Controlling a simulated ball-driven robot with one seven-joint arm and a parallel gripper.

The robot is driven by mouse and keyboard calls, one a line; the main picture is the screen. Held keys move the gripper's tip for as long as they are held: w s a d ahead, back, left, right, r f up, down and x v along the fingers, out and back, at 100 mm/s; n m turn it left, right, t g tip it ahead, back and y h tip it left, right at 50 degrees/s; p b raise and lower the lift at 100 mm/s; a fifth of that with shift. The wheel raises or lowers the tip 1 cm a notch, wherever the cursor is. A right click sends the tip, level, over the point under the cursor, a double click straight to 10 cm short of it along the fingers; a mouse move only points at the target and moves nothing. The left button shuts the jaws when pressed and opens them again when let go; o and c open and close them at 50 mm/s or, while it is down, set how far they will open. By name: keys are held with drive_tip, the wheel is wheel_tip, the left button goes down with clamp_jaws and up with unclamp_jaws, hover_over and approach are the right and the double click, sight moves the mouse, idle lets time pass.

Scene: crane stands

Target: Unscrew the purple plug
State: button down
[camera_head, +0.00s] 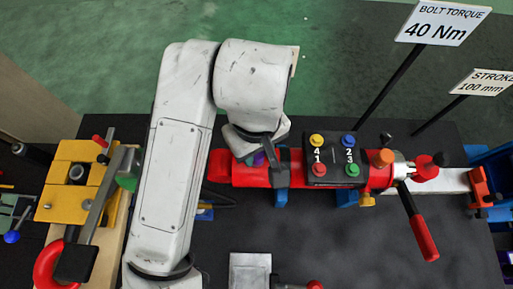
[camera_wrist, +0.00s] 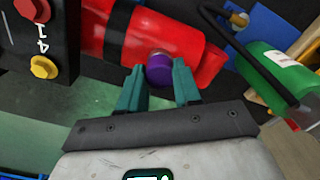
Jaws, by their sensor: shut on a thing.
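The purple plug (camera_wrist: 159,69) is a short round cap on the side of the red cylinder (camera_wrist: 110,28) in the wrist view. My gripper (camera_wrist: 158,84) has its two teal fingers on either side of the plug and is shut on it. In the head view the gripper (camera_head: 262,152) is over the left part of the red cylinder (camera_head: 222,168). Only a sliver of the purple plug (camera_head: 258,158) shows there, mostly hidden by my gripper. The plug still sits at the cylinder; its thread is not visible.
A black control box (camera_head: 333,165) with numbered coloured buttons sits right of the gripper. A red-handled lever (camera_head: 423,236) juts toward the front. A yellow clamp fixture (camera_head: 70,195) stands at left. Sign posts rise behind. A green cylinder (camera_wrist: 275,72) is close at right in the wrist view.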

drive_tip(key=n+p, duration=0.2)
drive_tip(key=n, duration=0.1)
drive_tip(key=shift+r+p, duration=0.3)
drive_tip(key=shift+f+n, duration=0.2)
drive_tip(key=shift+n, duration=0.3)
drive_tip(key=shift+p, duration=0.35)
drive_tip(key=shift+r+n+p, duration=0.3)
drive_tip(key=shift+n+p, duration=0.5)
drive_tip(key=shift+p, duration=0.15)
drive_tip(key=shift+n+p, duration=0.9)
drive_tip(key=shift+p, duration=0.05)
drive_tip(key=shift+f+n+p, duration=0.15)
drive_tip(key=shift+n+p, duration=0.4)
drive_tip(key=shift+n, duration=0.15)
drive_tip(key=shift+f, duration=0.15)
